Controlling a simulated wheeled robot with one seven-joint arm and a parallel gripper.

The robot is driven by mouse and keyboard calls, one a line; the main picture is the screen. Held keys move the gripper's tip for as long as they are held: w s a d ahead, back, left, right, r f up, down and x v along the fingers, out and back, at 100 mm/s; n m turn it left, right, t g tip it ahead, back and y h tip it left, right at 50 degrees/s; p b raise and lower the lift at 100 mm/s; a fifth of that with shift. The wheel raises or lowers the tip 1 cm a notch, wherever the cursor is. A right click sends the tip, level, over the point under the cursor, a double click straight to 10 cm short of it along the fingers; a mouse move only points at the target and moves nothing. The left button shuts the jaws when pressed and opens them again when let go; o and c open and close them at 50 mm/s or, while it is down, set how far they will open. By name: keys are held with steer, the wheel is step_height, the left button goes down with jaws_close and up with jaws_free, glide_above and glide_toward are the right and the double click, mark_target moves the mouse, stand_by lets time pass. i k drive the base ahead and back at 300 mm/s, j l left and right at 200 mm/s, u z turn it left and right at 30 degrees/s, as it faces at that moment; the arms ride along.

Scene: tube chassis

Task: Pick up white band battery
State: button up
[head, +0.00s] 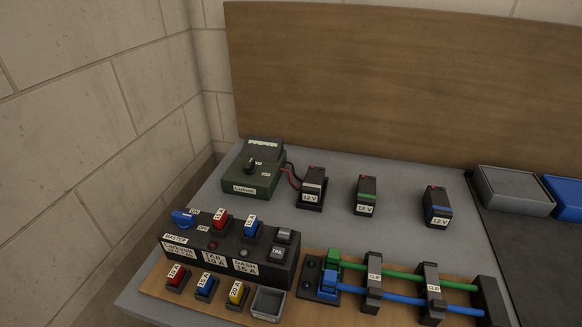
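Three dark 12 V batteries stand in a row on the grey bench top in the head view. The left battery (313,186) seems to have a pale or white band above its white label. It stands on a dark base, with red and dark leads running to it from a green device. The middle battery (366,195) has a green band. The right battery (437,207) has a blue band. My gripper is not in view.
The green device (255,170) stands left of the batteries. In front are a black fuse box (228,247), several loose fuses, a small grey bin (267,304) and a board with green and blue cables (405,274). Grey (512,192) and blue (568,197) trays lie right. A wooden panel (400,85) rises behind.

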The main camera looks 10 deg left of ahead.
mark_target(312, 189)
steer(key=i+l+u, duration=0.1)
steer(key=i+l, duration=0.15)
steer(key=l, duration=0.15)
steer(key=i+l+u, duration=0.1)
steer(key=i+l, duration=0.15)
steer(key=l, duration=0.15)
steer(key=i+l+u, duration=0.1)
steer(key=i+l, duration=0.15)
steer(key=l, duration=0.2)
